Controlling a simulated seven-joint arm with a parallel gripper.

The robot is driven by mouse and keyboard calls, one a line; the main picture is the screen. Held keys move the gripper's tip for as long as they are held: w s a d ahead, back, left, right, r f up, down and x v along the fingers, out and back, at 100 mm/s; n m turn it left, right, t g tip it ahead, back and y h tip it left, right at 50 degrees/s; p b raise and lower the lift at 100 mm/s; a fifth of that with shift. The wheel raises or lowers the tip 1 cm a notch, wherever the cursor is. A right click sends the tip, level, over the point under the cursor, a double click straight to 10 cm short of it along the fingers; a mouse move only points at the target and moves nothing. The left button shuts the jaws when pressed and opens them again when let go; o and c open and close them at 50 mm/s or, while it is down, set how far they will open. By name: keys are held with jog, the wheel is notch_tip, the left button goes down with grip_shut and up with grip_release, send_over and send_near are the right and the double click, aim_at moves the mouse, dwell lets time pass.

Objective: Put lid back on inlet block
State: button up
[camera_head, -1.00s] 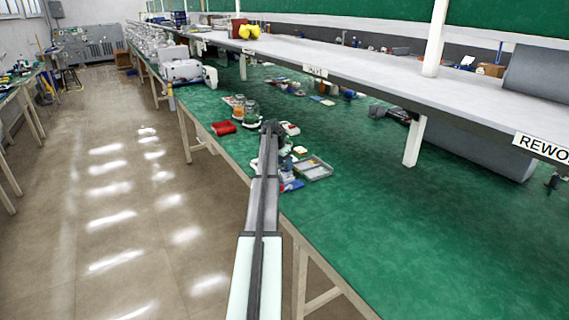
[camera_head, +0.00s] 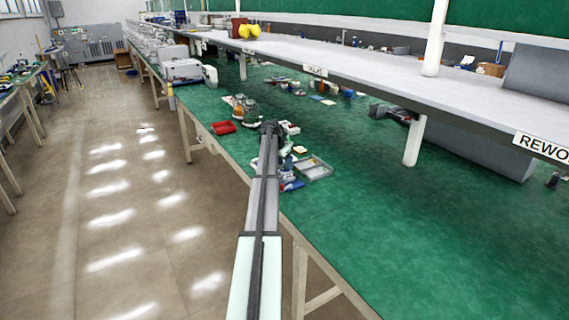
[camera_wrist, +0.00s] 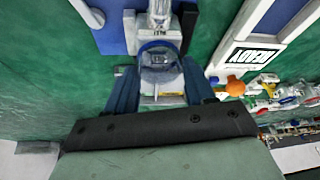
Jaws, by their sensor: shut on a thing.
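In the wrist view the two blue fingers of my gripper (camera_wrist: 160,80) are closed in on a small blue-rimmed, clear-looking round piece, which seems to be the lid (camera_wrist: 158,57). Just beyond it is a light grey metal part with dark lettering, probably the inlet block (camera_wrist: 159,18). The lid lies close to this part in the picture; whether they touch I cannot tell. In the head view my arm reaches over the green bench, and its end hides the gripper, lid and block.
The head view shows a red tray (camera_head: 223,128), a grey tray (camera_head: 314,169) and small parts around my arm. The green bench (camera_head: 400,220) to the right is clear.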

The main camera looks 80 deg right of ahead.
dwell(0.4)
jog(key=o, duration=1.1)
jog(key=shift+o, duration=0.4)
jog(key=shift+o, duration=1.1)
jog(key=shift+r, duration=0.1)
jog(key=shift+r, duration=3.35)
grip_shut()
